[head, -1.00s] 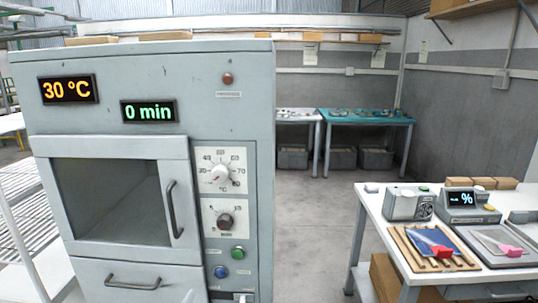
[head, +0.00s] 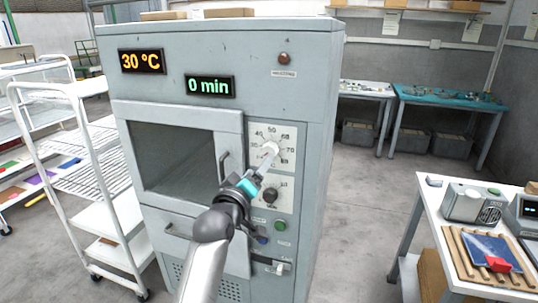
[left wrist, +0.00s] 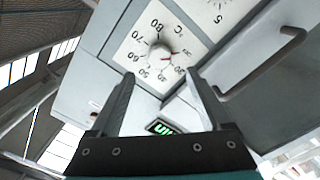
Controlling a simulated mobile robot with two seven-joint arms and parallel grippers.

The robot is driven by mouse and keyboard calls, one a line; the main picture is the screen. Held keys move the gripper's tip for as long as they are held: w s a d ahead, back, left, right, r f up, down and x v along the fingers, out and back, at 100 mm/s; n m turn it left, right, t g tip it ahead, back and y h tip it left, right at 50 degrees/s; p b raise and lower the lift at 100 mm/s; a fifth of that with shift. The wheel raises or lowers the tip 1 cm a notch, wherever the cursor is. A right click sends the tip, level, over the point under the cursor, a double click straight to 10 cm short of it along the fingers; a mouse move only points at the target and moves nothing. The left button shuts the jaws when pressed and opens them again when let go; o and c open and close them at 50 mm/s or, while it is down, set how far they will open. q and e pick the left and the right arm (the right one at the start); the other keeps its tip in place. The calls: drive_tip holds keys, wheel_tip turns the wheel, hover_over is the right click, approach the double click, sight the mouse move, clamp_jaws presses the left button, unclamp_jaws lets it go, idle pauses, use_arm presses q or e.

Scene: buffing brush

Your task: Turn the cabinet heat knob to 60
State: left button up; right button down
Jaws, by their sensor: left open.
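The grey cabinet (head: 215,60) has a white heat knob (head: 270,150) on a dial plate marked in °C. Its temperature display (head: 141,61) reads 30 °C. In the left wrist view the heat knob (left wrist: 159,54) appears upside down, with its red mark towards the 30 end of the scale. My left gripper (head: 264,163) is in front of the heat dial and partly covers it. In the left wrist view the left gripper (left wrist: 159,75) is open and empty, with the knob between and just beyond its fingertips. My right gripper is not in view.
A dark timer knob (head: 270,195) sits just below the heat dial. The door handle (head: 224,165) is close on its left. Green (head: 280,226) and blue buttons lie below. A white rack cart (head: 75,160) stands left, and a worktable (head: 480,225) stands right.

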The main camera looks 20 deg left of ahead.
sight(270, 150)
use_arm(q)
drive_tip(key=w, duration=0.8)
drive_tip(key=shift+w+d+b, duration=0.15)
drive_tip(key=shift+w+b, duration=0.1)
drive_tip(key=shift+b, duration=0.2)
drive_tip(key=shift+c, duration=0.2)
clamp_jaws()
